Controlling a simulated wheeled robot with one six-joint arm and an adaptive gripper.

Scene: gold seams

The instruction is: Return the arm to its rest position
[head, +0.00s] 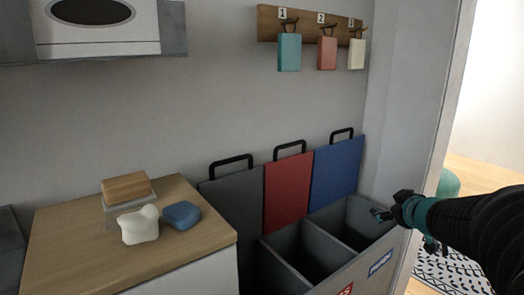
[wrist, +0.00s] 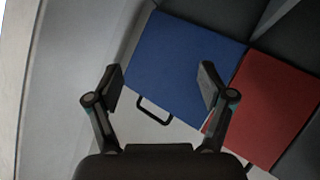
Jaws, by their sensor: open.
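My gripper (head: 382,214) shows at the right in the head view, at the end of my black arm, above the right part of the sorting bin (head: 357,262). In the wrist view my gripper (wrist: 160,82) has its two fingers wide apart with nothing between them. Beyond the fingers are the blue lid (wrist: 185,65) with its black handle and the red lid (wrist: 270,105). In the head view the blue lid (head: 337,170), red lid (head: 287,190) and dark grey lid (head: 233,215) stand raised against the wall.
A wooden-topped counter (head: 75,245) at left holds a wooden-topped box (head: 126,188), a white lumpy object (head: 140,226) and a blue one (head: 181,215). Teal (head: 290,52), red (head: 327,53) and cream (head: 356,54) tags hang on a numbered rack. A wall edge (head: 432,120) stands near my arm.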

